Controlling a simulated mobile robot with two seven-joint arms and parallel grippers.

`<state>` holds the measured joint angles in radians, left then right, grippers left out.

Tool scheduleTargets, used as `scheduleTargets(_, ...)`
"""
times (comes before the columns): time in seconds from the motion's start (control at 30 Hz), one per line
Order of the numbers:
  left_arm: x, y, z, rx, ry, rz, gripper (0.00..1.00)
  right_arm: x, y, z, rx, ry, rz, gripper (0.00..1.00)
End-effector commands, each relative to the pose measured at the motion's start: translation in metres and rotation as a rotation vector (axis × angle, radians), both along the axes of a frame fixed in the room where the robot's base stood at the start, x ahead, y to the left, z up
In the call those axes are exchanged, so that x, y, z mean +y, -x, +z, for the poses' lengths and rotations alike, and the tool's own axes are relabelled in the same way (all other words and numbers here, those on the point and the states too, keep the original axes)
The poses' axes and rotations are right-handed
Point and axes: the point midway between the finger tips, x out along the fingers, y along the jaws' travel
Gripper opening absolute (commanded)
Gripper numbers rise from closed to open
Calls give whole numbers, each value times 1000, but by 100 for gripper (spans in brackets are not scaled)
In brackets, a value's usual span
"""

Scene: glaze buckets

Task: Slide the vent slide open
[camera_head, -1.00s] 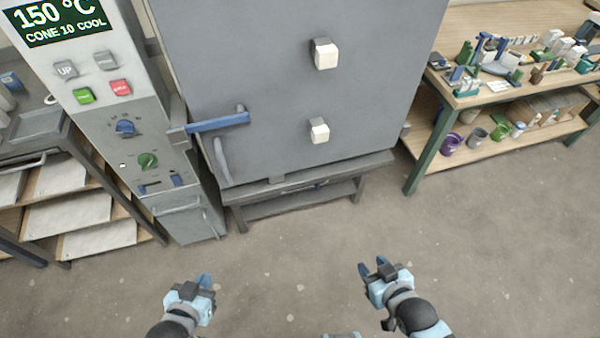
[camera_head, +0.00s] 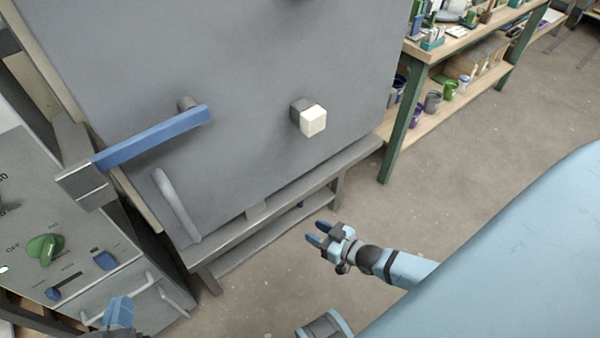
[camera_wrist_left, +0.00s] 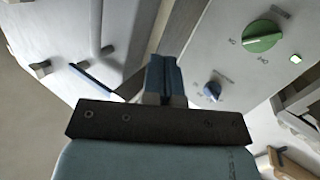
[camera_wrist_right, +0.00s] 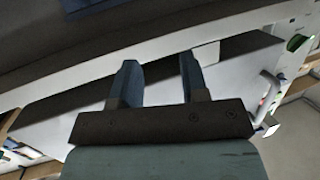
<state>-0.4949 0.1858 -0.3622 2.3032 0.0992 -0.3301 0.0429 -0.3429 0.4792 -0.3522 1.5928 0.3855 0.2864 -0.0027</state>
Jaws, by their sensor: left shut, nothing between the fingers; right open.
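My left gripper (camera_head: 118,308) is at the bottom left, in front of the panel's lower part and partly cut off. In the left wrist view it is shut and empty (camera_wrist_left: 164,72). My right gripper (camera_head: 317,234) is open and empty, over the floor before the kiln stand.
The kiln door (camera_head: 240,70) has a blue-handled latch (camera_head: 150,138), a grey handle (camera_head: 177,205) and a white-capped peg (camera_head: 312,120). A green knob (camera_head: 44,248) is above the slider. A shelf table (camera_head: 420,110) stands at the back right. The floor at right is open.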

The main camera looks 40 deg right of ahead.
Motion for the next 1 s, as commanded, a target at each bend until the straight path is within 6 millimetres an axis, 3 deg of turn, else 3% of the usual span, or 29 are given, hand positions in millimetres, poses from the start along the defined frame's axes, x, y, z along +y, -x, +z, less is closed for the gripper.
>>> scheduleTargets(0.03,-4,0,-25,-29,21,-12,0,-17,-8,-42,-26,2,-6,41)
scheduleTargets(0.2,-12,4,-33,-101,82,-43,0,-63,-29,-88,-111,-9,-36,41)
scheduleTargets(0.3,-15,7,-34,-128,108,-55,0,-83,-37,-103,-146,-12,-50,41)
scheduleTargets(0.5,-17,10,-31,-151,132,-69,0,-102,-46,-111,-182,-14,-67,41)
scheduleTargets(0.67,-18,10,-37,-133,124,-76,0,-99,-62,-110,-186,-14,-68,41)
scheduleTargets(1.0,-21,10,-74,-31,75,-109,0,-79,-131,-112,-186,-15,-67,41)
